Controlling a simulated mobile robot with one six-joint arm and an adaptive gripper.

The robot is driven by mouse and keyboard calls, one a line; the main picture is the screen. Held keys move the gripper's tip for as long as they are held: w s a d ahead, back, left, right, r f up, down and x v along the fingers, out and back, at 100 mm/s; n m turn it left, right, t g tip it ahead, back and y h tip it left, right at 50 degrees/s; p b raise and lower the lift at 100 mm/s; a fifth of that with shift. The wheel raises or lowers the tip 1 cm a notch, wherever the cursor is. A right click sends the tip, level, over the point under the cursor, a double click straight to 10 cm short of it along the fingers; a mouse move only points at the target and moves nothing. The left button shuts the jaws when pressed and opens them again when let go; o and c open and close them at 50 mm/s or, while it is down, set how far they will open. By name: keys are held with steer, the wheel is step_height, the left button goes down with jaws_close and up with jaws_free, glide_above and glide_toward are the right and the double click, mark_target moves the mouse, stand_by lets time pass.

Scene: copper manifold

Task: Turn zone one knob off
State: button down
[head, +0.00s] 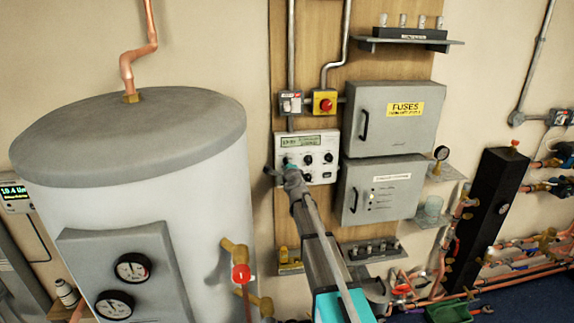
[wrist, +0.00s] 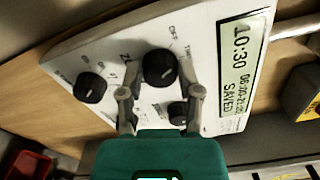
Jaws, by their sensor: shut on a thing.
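The white control panel (head: 310,148) with a green display hangs on the wooden board. It carries several black knobs. My gripper (head: 284,170) is at its left side and hides part of it. In the wrist view the panel (wrist: 225,115) is turned sideways, with its display to the right. My gripper (wrist: 160,88) has its two fingers on either side of a black knob (wrist: 160,66), shut on it. This knob has a pale pointer mark. Lettering beside it starts with Z, but the rest is too small or hidden to read.
Another black knob (wrist: 90,87) sits left of the held one, and a third (wrist: 178,113) lies close to the right finger. A red and yellow switch (head: 325,102) is above the panel. Grey boxes, the fuse box (head: 380,125) among them, stand close on the right.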

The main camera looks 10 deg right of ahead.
steer(key=shift+n, duration=1.6)
steer(key=shift+c, duration=1.4)
jaws_free()
steer(key=shift+f, duration=0.1)
steer(key=s, duration=1.2)
steer(key=shift+a, duration=0.1)
